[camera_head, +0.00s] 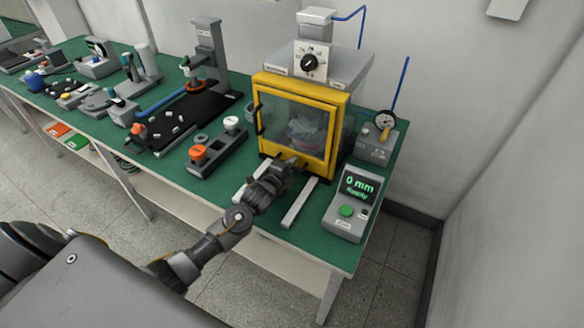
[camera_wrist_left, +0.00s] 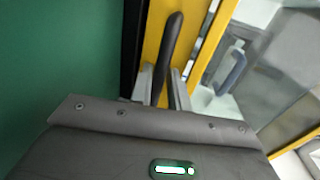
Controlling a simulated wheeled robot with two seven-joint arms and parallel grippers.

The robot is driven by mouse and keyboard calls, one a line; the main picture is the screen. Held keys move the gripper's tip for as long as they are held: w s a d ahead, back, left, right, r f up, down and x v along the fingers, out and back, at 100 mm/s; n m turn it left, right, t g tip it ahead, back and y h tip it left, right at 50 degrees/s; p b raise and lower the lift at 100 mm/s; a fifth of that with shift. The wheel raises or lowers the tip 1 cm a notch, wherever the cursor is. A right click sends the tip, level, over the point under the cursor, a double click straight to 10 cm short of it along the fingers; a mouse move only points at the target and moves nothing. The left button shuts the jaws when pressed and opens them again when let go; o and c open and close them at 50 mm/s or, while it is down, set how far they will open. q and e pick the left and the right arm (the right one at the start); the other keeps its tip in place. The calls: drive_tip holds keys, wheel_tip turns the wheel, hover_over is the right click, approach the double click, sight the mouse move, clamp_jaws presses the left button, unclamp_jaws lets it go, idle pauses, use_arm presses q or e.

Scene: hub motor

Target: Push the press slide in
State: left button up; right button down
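The press (camera_head: 283,85) has a yellow-framed front with a clear window and stands on the green table. Two pale rails run out from under its front, the right one (camera_head: 299,204) in plain view. My left gripper (camera_head: 290,164) is at the bottom edge of the yellow frame. In the left wrist view its fingers (camera_wrist_left: 168,88) stand close on both sides of a dark bar handle (camera_wrist_left: 173,45) on the yellow frame (camera_wrist_left: 152,38) and appear shut on it. The slide itself is mostly hidden behind the window and my gripper. My right gripper is not in view.
A grey box (camera_head: 350,214) right of the rails has a green button and reads "0 mm Ready". An orange-and-white button block (camera_head: 215,155) is left of the press. Other fixtures fill the table's far left.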

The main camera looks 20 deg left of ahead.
use_arm(q)
drive_tip(key=shift+o, duration=0.8)
drive_tip(key=shift+w+f, duration=0.1)
drive_tip(key=shift+d, duration=0.1)
drive_tip(key=shift+s, duration=0.25)
drive_tip(key=b+v, duration=0.1)
drive_tip(key=v, duration=0.9)
drive_tip(key=shift+s, duration=0.2)
